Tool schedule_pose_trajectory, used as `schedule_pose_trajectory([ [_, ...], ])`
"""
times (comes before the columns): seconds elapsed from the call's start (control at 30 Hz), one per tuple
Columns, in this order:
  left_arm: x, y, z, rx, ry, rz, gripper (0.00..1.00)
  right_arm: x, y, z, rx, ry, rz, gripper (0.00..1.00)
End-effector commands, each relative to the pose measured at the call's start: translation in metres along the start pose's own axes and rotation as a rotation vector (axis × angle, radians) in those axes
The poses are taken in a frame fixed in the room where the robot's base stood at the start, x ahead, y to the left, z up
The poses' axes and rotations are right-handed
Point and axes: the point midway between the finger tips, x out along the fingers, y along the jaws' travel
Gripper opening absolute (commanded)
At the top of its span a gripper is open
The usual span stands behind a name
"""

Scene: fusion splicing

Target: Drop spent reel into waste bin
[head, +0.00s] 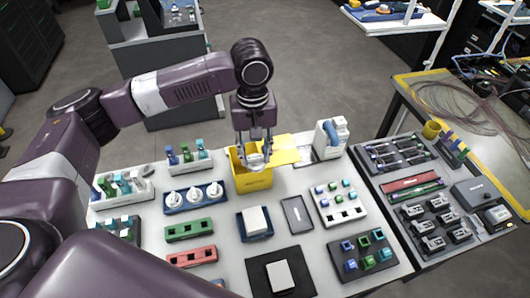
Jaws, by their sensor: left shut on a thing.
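My left gripper (255,152) reaches down from above, over the mouth of the yellow waste bin (252,182) in the middle of the table's back part. Its fingers are shut on a small, whitish thing, which I take to be the spent reel (255,159). The fingers cover much of it, and its lower part is hard to make out against the bin. The bin's yellow lid (284,150) lies open to the right. My right gripper is not in view.
A white and blue bottle-like device (331,136) stands right of the bin. Several small trays fill the table's front. A dark tool table (408,190) adjoins on the right.

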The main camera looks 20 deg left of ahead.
Motion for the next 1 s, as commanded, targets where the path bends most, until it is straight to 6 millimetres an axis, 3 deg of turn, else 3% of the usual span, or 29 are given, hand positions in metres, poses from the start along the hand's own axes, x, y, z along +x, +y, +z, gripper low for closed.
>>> schedule_pose_trajectory([
  [0.03, -0.017, 0.000, -0.017, -0.084, -0.005, -0.005, 0.08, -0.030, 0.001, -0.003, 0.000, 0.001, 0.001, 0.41],
  [0.1, -0.019, 0.000, -0.038, -0.189, -0.005, -0.005, 0.08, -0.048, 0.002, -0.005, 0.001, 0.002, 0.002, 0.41],
  [0.2, -0.018, -0.005, -0.064, -0.323, -0.005, -0.005, 0.08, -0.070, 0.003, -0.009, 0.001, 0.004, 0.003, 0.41],
  [0.4, -0.011, -0.019, -0.095, -0.498, -0.002, -0.003, 0.08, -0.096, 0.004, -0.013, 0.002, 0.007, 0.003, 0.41],
  [0.57, -0.005, -0.024, -0.104, -0.549, -0.002, -0.002, 0.08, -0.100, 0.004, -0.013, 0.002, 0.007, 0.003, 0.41],
  [0.87, 0.017, -0.025, -0.104, -0.552, -0.001, -0.002, 0.08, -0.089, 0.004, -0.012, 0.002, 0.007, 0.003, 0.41],
  [1.0, 0.033, -0.025, -0.105, -0.550, 0.001, 0.000, 0.08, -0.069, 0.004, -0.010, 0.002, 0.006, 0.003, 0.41],
])
